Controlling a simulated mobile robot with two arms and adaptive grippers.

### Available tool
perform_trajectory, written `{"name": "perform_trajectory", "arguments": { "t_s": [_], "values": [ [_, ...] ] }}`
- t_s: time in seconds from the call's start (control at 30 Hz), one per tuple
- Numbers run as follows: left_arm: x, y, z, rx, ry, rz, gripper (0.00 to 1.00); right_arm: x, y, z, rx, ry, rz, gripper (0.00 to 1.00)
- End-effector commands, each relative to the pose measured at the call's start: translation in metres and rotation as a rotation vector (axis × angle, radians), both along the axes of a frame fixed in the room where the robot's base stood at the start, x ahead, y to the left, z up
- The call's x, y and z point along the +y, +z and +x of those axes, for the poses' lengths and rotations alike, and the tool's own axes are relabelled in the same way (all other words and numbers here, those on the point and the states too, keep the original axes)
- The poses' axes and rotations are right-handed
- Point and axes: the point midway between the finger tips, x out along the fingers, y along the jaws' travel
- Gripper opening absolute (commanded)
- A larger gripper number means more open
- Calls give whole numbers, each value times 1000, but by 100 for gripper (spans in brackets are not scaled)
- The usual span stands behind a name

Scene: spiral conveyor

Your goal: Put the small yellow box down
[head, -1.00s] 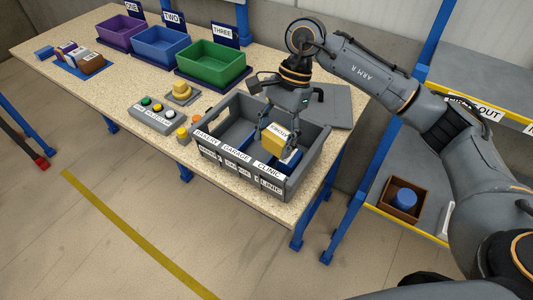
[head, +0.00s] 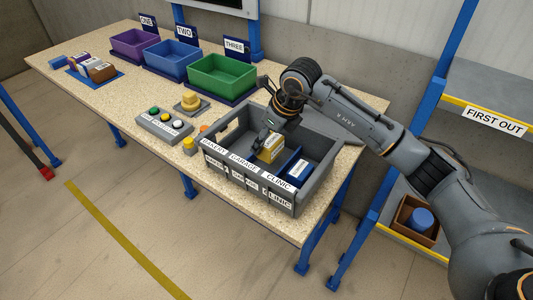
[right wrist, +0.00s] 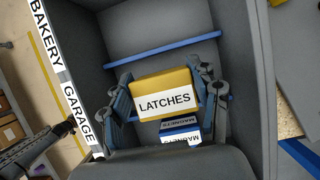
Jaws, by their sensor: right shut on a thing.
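The small yellow box (head: 271,150), labelled LATCHES in the right wrist view (right wrist: 163,91), is between the fingers of my right gripper (right wrist: 165,97). The gripper is shut on it, one finger at each side. In the head view the gripper (head: 270,140) and the box are inside the grey divided crate (head: 239,176), around its middle, GARAGE section. I cannot tell whether the box touches the crate floor. A blue box (head: 298,169) labelled MAGNETS lies to its right in the CLINIC section, partly hidden in the wrist view (right wrist: 180,123). My left gripper is not in view.
Purple (head: 134,44), blue (head: 171,60) and green (head: 221,77) bins stand at the table's back. A button panel (head: 164,125) is left of the crate. A blue divider (right wrist: 165,47) crosses the crate. A shelf (head: 480,110) stands at the right.

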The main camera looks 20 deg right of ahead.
Motion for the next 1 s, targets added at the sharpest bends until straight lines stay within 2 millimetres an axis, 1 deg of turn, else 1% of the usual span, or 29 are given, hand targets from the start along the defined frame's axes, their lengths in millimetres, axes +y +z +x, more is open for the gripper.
{"name": "perform_trajectory", "arguments": {
  "t_s": [0.03, 0.23, 0.4, 0.43, 0.67, 0.77, 0.8, 0.87, 0.9, 1.0],
  "values": [
    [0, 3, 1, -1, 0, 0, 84, 0, -5, 0, 3, 0, 1, 30],
    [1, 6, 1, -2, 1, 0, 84, 0, -21, -1, 4, 1, 0, 30],
    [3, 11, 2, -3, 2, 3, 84, 0, -45, -1, 4, 1, 0, 30],
    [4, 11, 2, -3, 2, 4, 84, 0, -47, -1, 3, 1, 0, 30],
    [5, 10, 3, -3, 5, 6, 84, 0, -49, 0, 0, 1, 0, 30],
    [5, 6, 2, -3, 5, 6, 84, 0, -53, 0, 0, 2, 0, 30],
    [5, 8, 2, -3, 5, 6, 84, 0, -51, 0, 1, 2, 0, 70],
    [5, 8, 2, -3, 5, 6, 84, 0, -51, 0, 1, 2, 0, 82],
    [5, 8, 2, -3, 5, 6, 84, 0, -51, 0, 1, 2, 0, 84],
    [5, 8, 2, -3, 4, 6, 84, 0, -51, 0, 1, 2, 0, 84]
  ]
}}
